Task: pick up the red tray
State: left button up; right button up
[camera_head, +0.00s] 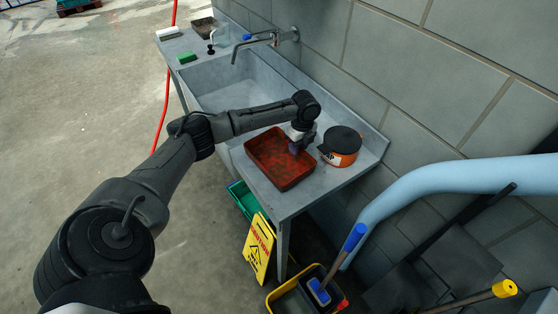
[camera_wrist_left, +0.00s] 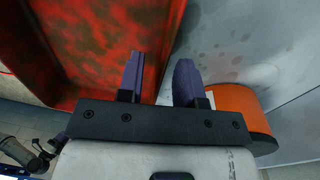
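The red tray (camera_head: 268,160) lies on the right end of the grey sink counter, its inside mottled dark. It fills the upper left of the left wrist view (camera_wrist_left: 95,45). My left gripper (camera_head: 297,146) points down at the tray's right side. In the left wrist view its two purple fingers (camera_wrist_left: 161,60) stand apart, with the tray's right wall running between them. I see a gap beside the wall, so the fingers do not look closed on it. My right gripper is out of view.
An orange tub with a black lid (camera_head: 340,147) stands close right of the tray. The sink basin (camera_head: 225,85) and tap (camera_head: 255,40) are behind. A green crate (camera_head: 244,200), a yellow sign (camera_head: 259,247) and a mop bucket (camera_head: 292,298) sit below. A wall bounds the right.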

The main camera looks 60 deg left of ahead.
pick_arm(q)
jog(key=shift+s+f, duration=0.1)
jog(key=shift+f, duration=0.8)
jog(key=shift+c, duration=0.5)
grip_shut()
